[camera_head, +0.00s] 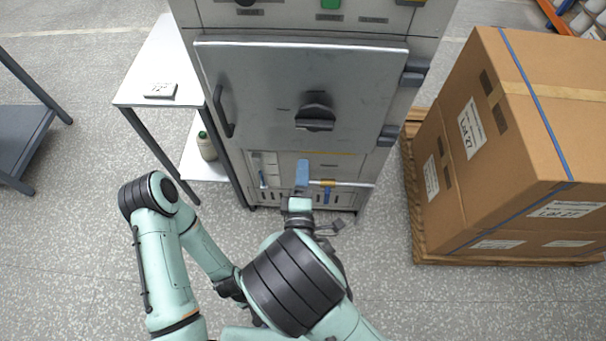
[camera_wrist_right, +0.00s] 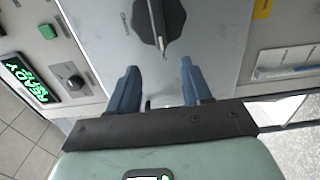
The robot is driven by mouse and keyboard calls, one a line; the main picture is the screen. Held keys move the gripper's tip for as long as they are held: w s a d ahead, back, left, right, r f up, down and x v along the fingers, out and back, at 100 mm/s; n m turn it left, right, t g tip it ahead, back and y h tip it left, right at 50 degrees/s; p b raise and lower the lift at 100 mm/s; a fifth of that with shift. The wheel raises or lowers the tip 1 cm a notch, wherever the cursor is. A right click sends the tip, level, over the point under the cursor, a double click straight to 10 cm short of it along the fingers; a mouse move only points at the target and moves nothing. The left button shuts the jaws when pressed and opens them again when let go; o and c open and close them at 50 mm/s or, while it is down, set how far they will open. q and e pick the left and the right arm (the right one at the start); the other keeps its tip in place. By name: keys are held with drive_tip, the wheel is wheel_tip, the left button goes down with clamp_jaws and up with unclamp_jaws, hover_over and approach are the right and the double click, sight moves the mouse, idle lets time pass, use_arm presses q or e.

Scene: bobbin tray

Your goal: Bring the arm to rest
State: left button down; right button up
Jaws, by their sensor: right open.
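My right arm reaches forward over the floor in the head view. Its gripper (camera_head: 302,173) is seen nearly edge-on, in front of the lower part of a grey cabinet. In the right wrist view the gripper (camera_wrist_right: 158,82) is open. Its two blue fingers stand apart with nothing between them. A dark knob (camera_wrist_right: 158,20) on a grey panel lies beyond the fingertips, apart from them. My left arm is folded at the left in the head view; its gripper is hidden behind my right arm.
The cabinet door (camera_head: 262,90) looks shut, with a dark knob (camera_head: 315,118) and a side handle (camera_head: 222,110). A white table (camera_head: 150,75) stands left, with a bottle (camera_head: 206,146) on a lower shelf. Cartons (camera_head: 520,130) on a pallet (camera_head: 425,240) stand right. A green-lit display (camera_wrist_right: 32,80) shows.

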drive_tip(key=s+d+f+m+g+p, duration=0.1)
drive_tip(key=s+d+f+m+g, duration=0.2)
drive_tip(key=f, duration=0.4)
drive_tip(key=s+d+f+m+g+h, duration=0.1)
drive_tip(key=d+f+m+g, duration=0.3)
drive_tip(key=f, duration=0.4)
drive_tip(key=s+d+f+m+g+p, duration=0.1)
drive_tip(key=s+d+f+m+g, duration=0.15)
drive_tip(key=d+f, duration=0.4)
use_arm(q)
drive_tip(key=r, duration=0.1)
drive_tip(key=w+r+p, duration=0.1)
drive_tip(key=r, duration=0.2)
drive_tip(key=shift+w+p, duration=0.3)
drive_tip(key=shift+w, duration=0.1)
use_arm(e)
drive_tip(key=s+f+m+g+y, duration=0.2)
drive_tip(key=s+f+m+g, duration=0.1)
drive_tip(key=s+m, duration=0.3)
drive_tip(key=s+d+f+m+g+y, duration=0.1)
drive_tip(key=s+f+m+g+y, duration=0.1)
drive_tip(key=s+m+g, duration=0.4)
drive_tip(key=s+f, duration=0.1)
drive_tip(key=s, duration=0.4)
drive_tip(key=shift+s+f+m+y, duration=0.3)
drive_tip(key=shift+f+m+y, duration=0.05)
drive_tip(key=shift+y, duration=0.05)
drive_tip(key=shift+g, duration=0.25)
drive_tip(key=shift+c, duration=0.6)
